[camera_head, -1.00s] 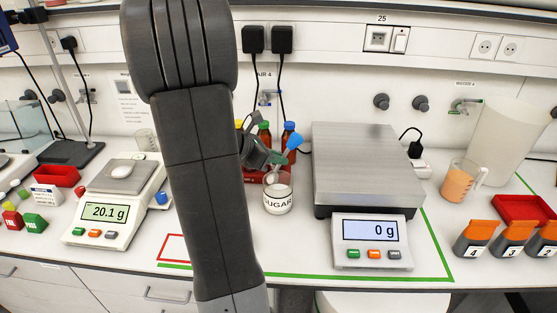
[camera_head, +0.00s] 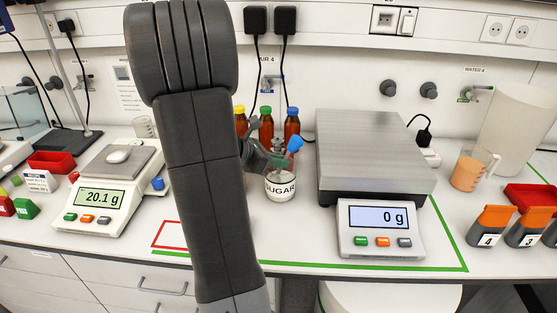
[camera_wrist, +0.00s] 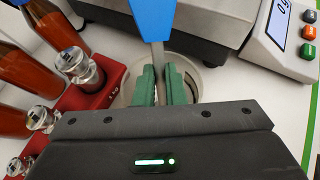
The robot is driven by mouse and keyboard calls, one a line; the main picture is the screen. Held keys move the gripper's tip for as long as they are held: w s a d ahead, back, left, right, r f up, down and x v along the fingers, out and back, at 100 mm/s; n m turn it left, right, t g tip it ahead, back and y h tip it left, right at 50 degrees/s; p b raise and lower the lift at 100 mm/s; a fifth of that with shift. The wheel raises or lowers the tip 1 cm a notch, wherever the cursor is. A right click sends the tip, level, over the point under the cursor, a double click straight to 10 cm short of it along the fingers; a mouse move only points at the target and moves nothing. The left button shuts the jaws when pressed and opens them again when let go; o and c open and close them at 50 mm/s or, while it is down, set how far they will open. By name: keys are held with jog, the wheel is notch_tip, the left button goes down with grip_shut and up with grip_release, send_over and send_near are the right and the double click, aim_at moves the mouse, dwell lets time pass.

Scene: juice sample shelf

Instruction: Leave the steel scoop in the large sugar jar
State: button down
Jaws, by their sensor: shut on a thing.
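The steel scoop, with a blue handle end (camera_head: 295,144), is held above the mouth of the glass sugar jar (camera_head: 281,188), which carries a SUGAR label. My gripper (camera_head: 276,157) is just over the jar, partly hidden by my arm. In the wrist view my gripper's green finger pads (camera_wrist: 161,85) are shut on the scoop's metal shaft, below its blue handle (camera_wrist: 152,17). Part of the jar's round rim (camera_wrist: 190,63) shows beneath the fingers. The scoop's bowl is hidden, so I cannot tell how deep it sits in the jar.
A large scale (camera_head: 372,150) reading 0 g stands close right of the jar. A smaller scale (camera_head: 103,195) reads 20.1 g at left. A red-outlined patch (camera_head: 170,236) of bench is clear.

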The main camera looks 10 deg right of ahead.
jog(key=shift+f, duration=0.3)
jog(key=c, duration=1.4)
grip_release()
jog(key=shift+c, duration=0.2)
jog(key=v, duration=1.4)
jog(key=shift+r, duration=0.1)
